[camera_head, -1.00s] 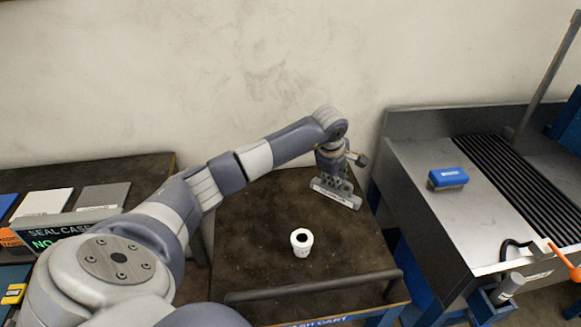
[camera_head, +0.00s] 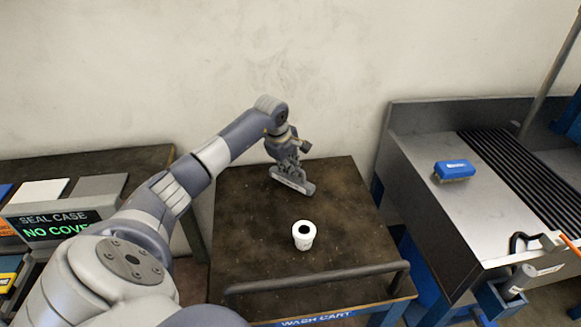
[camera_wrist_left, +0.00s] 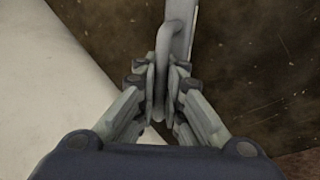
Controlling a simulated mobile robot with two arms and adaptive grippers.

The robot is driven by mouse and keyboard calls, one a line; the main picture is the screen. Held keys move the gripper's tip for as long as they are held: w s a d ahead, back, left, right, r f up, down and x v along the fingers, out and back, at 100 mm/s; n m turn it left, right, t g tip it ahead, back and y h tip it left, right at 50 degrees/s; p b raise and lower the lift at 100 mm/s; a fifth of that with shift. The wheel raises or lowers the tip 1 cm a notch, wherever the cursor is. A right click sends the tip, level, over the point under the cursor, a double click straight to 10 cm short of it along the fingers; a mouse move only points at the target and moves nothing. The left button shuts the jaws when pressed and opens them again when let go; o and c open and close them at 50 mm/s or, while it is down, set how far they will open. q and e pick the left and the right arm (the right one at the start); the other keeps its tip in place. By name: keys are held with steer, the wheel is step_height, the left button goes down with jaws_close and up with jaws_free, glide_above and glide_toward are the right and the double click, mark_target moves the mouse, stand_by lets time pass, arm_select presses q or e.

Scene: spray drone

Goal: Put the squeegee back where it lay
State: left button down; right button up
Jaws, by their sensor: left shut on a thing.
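My left gripper (camera_head: 288,164) is over the back of the dark wash cart top (camera_head: 335,215). It is shut on the grey squeegee (camera_head: 293,182), whose long head hangs below the fingers, tilted down to the right. In the left wrist view the two fingers (camera_wrist_left: 161,85) pinch the squeegee's handle (camera_wrist_left: 177,40), with the brown cart top behind it. I cannot tell whether the squeegee touches the cart top. My right gripper is not in view.
A white cup (camera_head: 303,236) with a dark opening stands mid-cart. A rail (camera_head: 320,281) runs along the cart's front. A blue brush (camera_head: 454,170) lies on the metal sink counter (camera_head: 430,200) at right. The wall stands close behind the cart.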

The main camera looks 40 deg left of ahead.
arm_select(q)
steer(key=shift+w+f, duration=0.1)
steer(key=shift+f, duration=0.2)
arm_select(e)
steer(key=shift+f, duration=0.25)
arm_select(q)
steer(key=shift+f, duration=0.15)
steer(key=c, duration=1.7)
jaws_free()
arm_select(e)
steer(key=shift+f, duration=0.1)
arm_select(q)
steer(key=shift+r, duration=0.3)
steer(key=v, duration=1.2)
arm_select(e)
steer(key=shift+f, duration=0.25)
